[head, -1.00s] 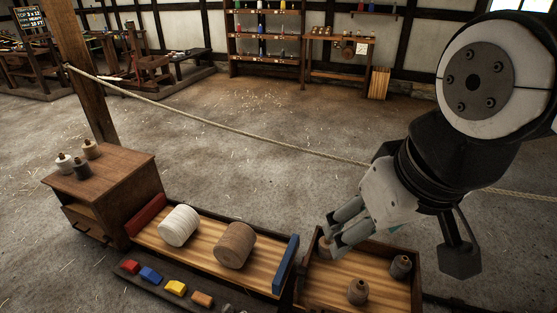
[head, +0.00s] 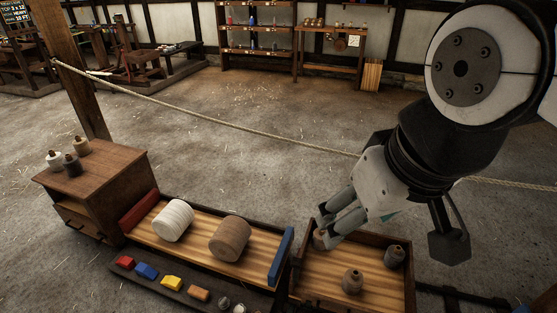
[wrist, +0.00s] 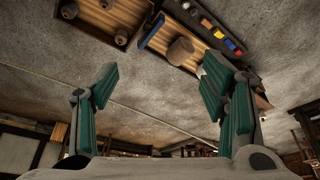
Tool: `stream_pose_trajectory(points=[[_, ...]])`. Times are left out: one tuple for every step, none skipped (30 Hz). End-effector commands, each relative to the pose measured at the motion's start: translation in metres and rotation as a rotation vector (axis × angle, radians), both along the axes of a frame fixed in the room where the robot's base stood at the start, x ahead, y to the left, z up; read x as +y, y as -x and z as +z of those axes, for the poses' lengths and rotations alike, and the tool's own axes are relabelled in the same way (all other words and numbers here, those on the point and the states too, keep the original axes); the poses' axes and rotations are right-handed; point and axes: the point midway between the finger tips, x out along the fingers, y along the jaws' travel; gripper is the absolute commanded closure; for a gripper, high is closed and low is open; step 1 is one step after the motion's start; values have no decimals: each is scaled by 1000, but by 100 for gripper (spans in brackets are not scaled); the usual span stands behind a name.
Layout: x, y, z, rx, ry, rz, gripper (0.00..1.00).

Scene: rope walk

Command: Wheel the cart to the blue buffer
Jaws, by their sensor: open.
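A low wooden track (head: 190,245) has a red block (head: 139,211) at its left end and a blue buffer (head: 281,256) at its right end. On it lie a white drum (head: 173,220) and a brown drum (head: 230,238), side by side and apart from the blue buffer. I cannot make out wheels or tell which thing is the cart. My gripper (head: 336,224) is open above the back left of the tray right of the blue buffer. In the wrist view my gripper (wrist: 160,88) has nothing between its spread fingers; the brown drum (wrist: 180,51) and blue buffer (wrist: 151,31) show beyond.
The wooden tray (head: 330,268) holds small bobbins (head: 352,281). A ledge with coloured blocks (head: 147,270) runs along the track's front. A cabinet (head: 95,185) with bobbins stands left. A rope (head: 230,125) stretches across behind. Open floor lies beyond, before the shelves (head: 257,45).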

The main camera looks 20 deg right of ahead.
Motion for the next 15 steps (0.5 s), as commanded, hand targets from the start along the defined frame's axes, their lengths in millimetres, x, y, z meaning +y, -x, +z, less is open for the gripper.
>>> stream_pose_trajectory(points=[[0, 0, 0, 0, 0, 0, 33], [0, 0, 0, 0, 0, 0, 33], [0, 0, 0, 0, 0, 0, 40], [0, -1, 0, 0, 1, 0, 47], [-1, -2, -1, 2, 2, 0, 54], [-1, -5, -3, 5, 8, 1, 57], [-2, -9, -5, 9, 15, 3, 57], [-4, -14, -8, 15, 24, 5, 57], [-7, -22, -13, 24, 40, 9, 57], [-9, -30, -18, 32, 52, 13, 57], [-12, -38, -23, 43, 68, 18, 57], [-15, -51, -31, 56, 91, 27, 57], [-18, -61, -38, 68, 108, 35, 57], [-22, -72, -45, 80, 127, 45, 57], [-26, -86, -55, 96, 149, 58, 57]])
